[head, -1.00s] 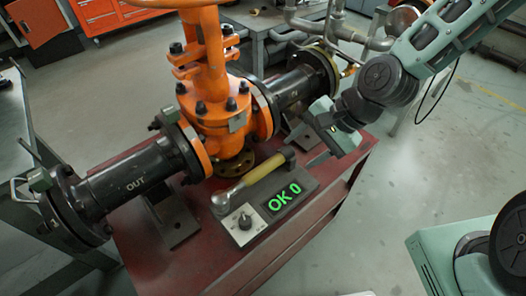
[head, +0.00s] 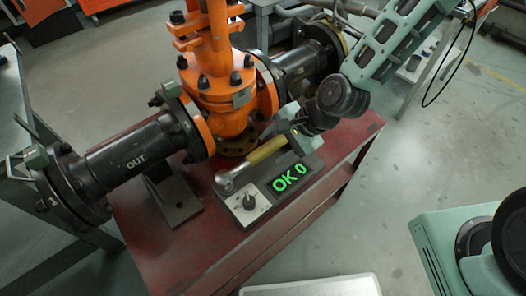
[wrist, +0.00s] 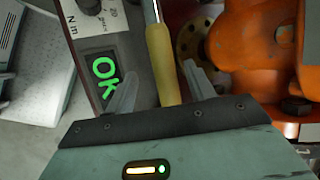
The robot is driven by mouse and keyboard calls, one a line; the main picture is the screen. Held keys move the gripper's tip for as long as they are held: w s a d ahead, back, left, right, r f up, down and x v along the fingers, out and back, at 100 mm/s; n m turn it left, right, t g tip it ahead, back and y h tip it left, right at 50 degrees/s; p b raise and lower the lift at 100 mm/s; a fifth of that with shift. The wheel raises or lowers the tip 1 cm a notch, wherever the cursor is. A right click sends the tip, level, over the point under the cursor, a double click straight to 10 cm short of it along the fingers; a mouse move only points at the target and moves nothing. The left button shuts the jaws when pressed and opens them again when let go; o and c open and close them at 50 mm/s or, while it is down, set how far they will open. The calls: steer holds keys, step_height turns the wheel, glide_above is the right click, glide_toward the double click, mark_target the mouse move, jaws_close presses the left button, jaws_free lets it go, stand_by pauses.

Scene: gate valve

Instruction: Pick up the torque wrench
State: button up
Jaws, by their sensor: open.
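The torque wrench (head: 249,165) has a yellow grip and a metal head. It lies along the dark tester box with the green "OK 0" display (head: 290,178), its head at the lower left. My gripper (head: 285,134) is at the upper right end of the yellow grip. In the wrist view the yellow grip (wrist: 161,62) runs between the two spread fingers of my gripper (wrist: 158,84), with a gap on each side. The far end of the wrench is cut off by the frame's top edge, and the near end of the grip is hidden behind the gripper body.
The orange gate valve (head: 222,100) stands close beside the wrench, with black pipes on both sides; one is marked OUT (head: 135,160). All stand on a red table (head: 210,245). A light tray (head: 315,287) is at the bottom edge. The table's front is clear.

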mark_target(267, 148)
steer(key=x, duration=0.5)
steer(key=shift+w, duration=0.2)
steer(key=shift+r, duration=0.15)
jaws_close()
